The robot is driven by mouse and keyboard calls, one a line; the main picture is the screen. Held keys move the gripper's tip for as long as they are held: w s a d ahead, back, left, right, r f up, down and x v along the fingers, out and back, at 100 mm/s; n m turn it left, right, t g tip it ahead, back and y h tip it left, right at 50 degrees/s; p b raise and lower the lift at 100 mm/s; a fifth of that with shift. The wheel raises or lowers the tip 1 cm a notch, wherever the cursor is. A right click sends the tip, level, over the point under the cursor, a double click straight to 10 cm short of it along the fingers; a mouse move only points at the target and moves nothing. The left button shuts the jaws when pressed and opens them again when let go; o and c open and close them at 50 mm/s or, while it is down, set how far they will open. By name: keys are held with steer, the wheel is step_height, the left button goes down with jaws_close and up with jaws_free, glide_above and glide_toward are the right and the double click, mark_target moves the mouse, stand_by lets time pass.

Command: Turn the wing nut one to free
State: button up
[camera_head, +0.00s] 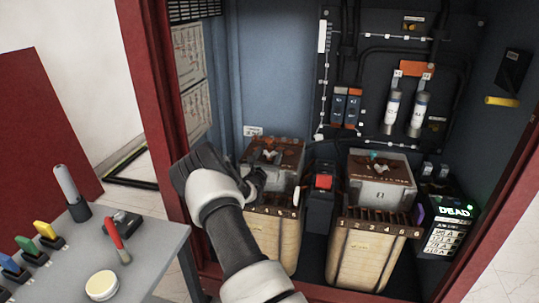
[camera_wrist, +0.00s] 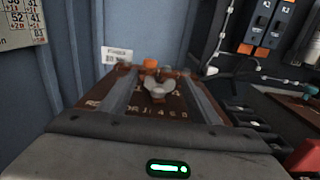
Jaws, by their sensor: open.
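A grey wing nut (camera_wrist: 158,89) sits on the rusty brown top of the left transformer (camera_head: 268,222), in the middle of the wrist view. It also shows small in the head view (camera_head: 268,155). My gripper (camera_head: 256,180) is at the front left of this transformer's top, apart from the wing nut as far as I can tell. It is open and empty; its fingertips are hard to make out. A second transformer (camera_head: 372,245) on the right has a metal top with a similar small fitting (camera_head: 379,168). I cannot read which nut is number one.
The transformers stand in a cabinet with a red frame (camera_head: 150,80). A red-topped black block (camera_head: 322,190) stands between them. A meter reading DEAD (camera_head: 448,225) is at right. A grey table (camera_head: 150,255) with tools is at front left.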

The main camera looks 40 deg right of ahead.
steer(key=shift+x, duration=0.9)
steer(key=shift+c, duration=0.4)
steer(key=c, duration=1)
